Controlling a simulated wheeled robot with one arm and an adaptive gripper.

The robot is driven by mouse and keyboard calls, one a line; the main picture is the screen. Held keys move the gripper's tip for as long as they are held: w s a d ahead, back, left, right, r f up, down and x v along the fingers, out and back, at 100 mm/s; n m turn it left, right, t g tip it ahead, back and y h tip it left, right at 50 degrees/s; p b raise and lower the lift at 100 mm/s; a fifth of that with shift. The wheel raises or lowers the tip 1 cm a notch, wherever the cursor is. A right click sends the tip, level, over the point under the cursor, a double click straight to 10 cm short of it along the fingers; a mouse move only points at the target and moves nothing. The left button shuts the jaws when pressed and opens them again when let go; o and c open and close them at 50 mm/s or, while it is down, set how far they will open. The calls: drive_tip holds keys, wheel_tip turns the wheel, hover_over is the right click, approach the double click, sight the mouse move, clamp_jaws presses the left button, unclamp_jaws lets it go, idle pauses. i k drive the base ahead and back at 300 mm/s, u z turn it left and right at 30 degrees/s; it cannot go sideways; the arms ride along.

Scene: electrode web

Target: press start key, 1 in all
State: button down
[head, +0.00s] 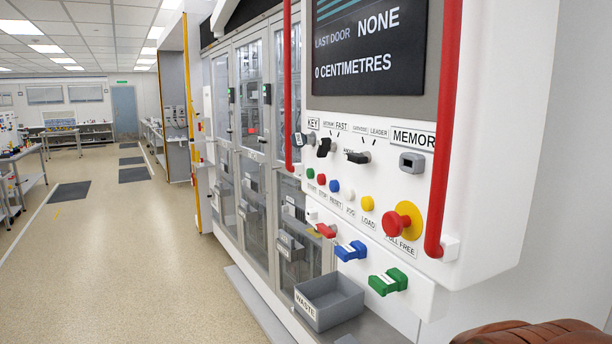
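The start key is a small green round button (310,173) at the left end of a slanting row on the white control panel (480,235). The small label below it seems to read START. To its right in the row are a red button (321,179), a blue button (334,186), a white button (348,196) and a yellow button (367,203). Nothing covers the green button. My gripper is not in view.
A red mushroom knob (396,224) on a yellow disc and red vertical bars (447,130) stick out from the panel. Coloured handles (388,282) and a grey waste bin (330,299) are below. Glass-doored cabinets (250,110) stand beyond. The floor (120,260) at left is clear.

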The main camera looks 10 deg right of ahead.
sight(310, 172)
drive_tip(key=u, duration=0.5)
drive_tip(key=i, duration=0.5)
drive_tip(key=u, duration=1.45)
